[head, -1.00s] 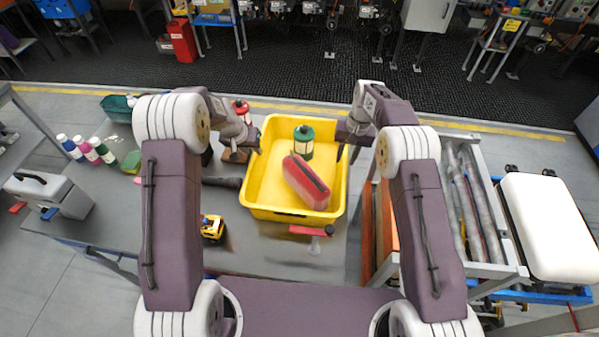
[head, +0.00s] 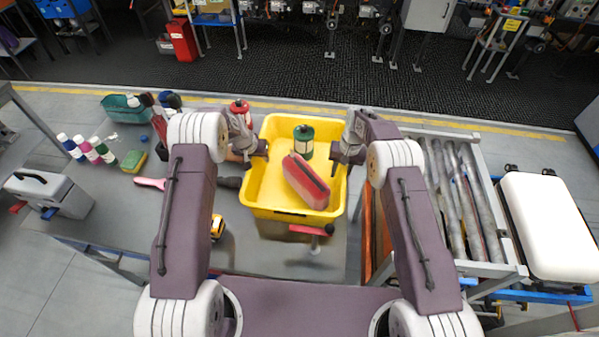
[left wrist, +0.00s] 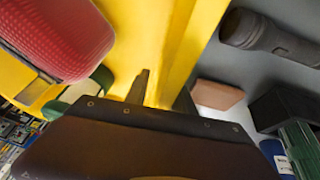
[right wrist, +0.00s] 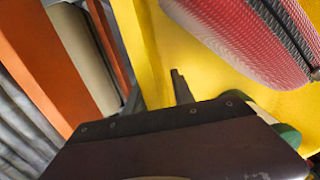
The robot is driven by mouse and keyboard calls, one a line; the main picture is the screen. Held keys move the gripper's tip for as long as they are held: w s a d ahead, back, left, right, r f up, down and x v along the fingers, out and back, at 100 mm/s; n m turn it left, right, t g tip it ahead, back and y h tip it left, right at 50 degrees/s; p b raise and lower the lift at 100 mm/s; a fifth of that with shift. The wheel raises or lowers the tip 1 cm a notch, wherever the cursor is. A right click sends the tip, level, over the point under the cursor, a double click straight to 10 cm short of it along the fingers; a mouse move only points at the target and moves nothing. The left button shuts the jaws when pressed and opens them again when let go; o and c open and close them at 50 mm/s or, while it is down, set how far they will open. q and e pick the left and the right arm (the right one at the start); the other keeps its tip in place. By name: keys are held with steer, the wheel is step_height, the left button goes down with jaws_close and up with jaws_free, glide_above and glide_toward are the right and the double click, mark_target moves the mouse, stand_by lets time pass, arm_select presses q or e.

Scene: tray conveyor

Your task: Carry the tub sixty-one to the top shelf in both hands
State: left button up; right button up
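The yellow tub (head: 257,212) stands on the grey table, holding a red case (head: 306,182) and a green-topped lantern or canister (head: 303,142). No number shows on it. My left gripper (head: 264,152) is at its left wall; in the left wrist view the left gripper's fingers (left wrist: 162,95) stand apart, on either side of the yellow rim (left wrist: 192,45). My right gripper (head: 349,160) is at the right wall; in the right wrist view its fingers (right wrist: 158,95) also stand apart on either side of the rim (right wrist: 138,42). Firm contact cannot be seen. The top shelf is not identifiable.
A red-handled hammer (head: 312,231) lies before the tub. A dark flashlight (head: 229,182) and a yellow toy vehicle (head: 216,228) lie left of it. A roller conveyor frame (head: 477,200) stands close on the right. Several bottles (head: 88,149) stand far left.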

arm_select(q)
jaws_close()
arm_select(e)
jaws_close()
arm_select(q)
steer(key=shift+d, duration=0.15)
arm_select(e)
steer(key=shift+a, duration=0.15)
